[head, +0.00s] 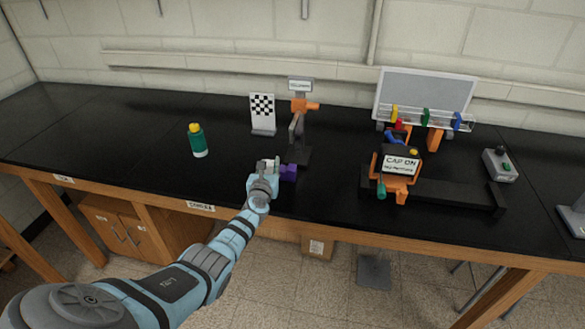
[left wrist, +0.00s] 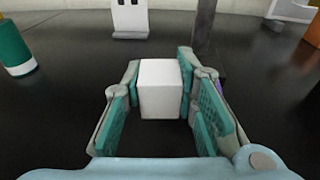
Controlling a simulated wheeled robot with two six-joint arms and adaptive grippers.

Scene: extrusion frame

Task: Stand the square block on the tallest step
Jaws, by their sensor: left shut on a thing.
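My left gripper (head: 264,168) is over the front part of the black bench, shut on a white square block (left wrist: 160,88). The block sits between the two teal finger pads in the left wrist view, with its top and front face showing. In the head view only a small pale part of the block shows at the fingertips. I cannot tell whether the block touches the bench. A purple block (head: 288,172) stands just right of the gripper; in the left wrist view a finger hides most of it. I cannot make out a set of steps. My right gripper is not in view.
A checkerboard card (head: 262,112) and a dark post stand with orange clamp (head: 303,105) stand behind the gripper. A green bottle (head: 197,141) is at left. An orange unit with a "CAP ON" sign (head: 401,165) is at right. The bench (head: 90,135) is clear at far left.

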